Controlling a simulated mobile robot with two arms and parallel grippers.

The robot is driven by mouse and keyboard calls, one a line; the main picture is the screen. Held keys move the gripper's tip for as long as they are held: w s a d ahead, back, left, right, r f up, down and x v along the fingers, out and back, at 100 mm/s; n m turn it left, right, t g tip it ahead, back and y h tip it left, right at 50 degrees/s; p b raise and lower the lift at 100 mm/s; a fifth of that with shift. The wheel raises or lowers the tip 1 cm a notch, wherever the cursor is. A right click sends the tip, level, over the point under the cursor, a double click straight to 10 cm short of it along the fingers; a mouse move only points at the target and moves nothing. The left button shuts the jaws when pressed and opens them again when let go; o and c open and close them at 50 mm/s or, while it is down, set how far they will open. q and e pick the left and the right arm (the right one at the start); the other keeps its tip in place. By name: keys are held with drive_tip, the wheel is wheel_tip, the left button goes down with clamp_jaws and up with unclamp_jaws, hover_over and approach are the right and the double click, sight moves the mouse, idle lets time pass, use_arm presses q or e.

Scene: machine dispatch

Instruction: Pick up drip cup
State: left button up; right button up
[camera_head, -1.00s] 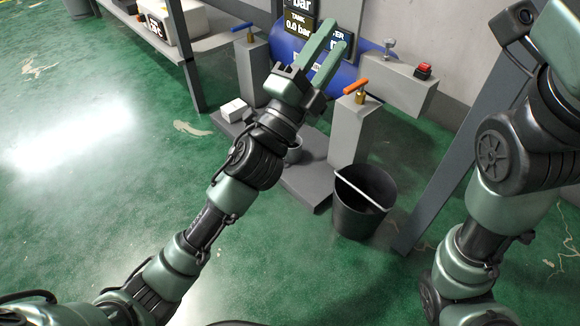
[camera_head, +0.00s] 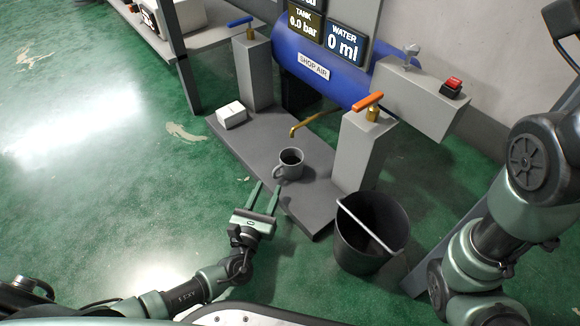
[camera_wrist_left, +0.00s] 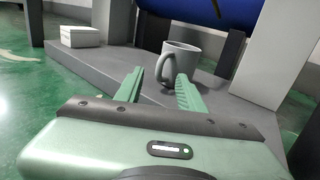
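The drip cup is a grey mug (camera_head: 290,163) standing upright on the grey platform, below a brass spout, with its handle toward the lower left. It also shows in the left wrist view (camera_wrist_left: 182,64), just beyond the fingers. My left gripper (camera_head: 268,190) is open and empty, its two green fingers apart and pointing at the cup from the near side. In the left wrist view the cup's handle lies ahead between the fingertips (camera_wrist_left: 160,82); I see no grip on it. My right arm shows at the right edge, but its gripper is out of view.
A brass spout (camera_head: 315,121) hangs over the platform (camera_head: 262,140). A white box (camera_head: 231,115) lies on the platform's left. A post with an orange-handled valve (camera_head: 368,101) and a dark bucket (camera_head: 371,236) stand at the right. A blue tank (camera_head: 325,72) is behind. Green floor is free at left.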

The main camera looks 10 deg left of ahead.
sight(274, 176)
use_arm(q)
drive_tip(key=w+b, duration=0.2)
drive_tip(key=w, duration=0.2)
drive_tip(key=shift+d, duration=0.15)
drive_tip(key=shift+w+r, duration=0.15)
drive_tip(key=shift+w, duration=0.2)
clamp_jaws()
idle(0.9)
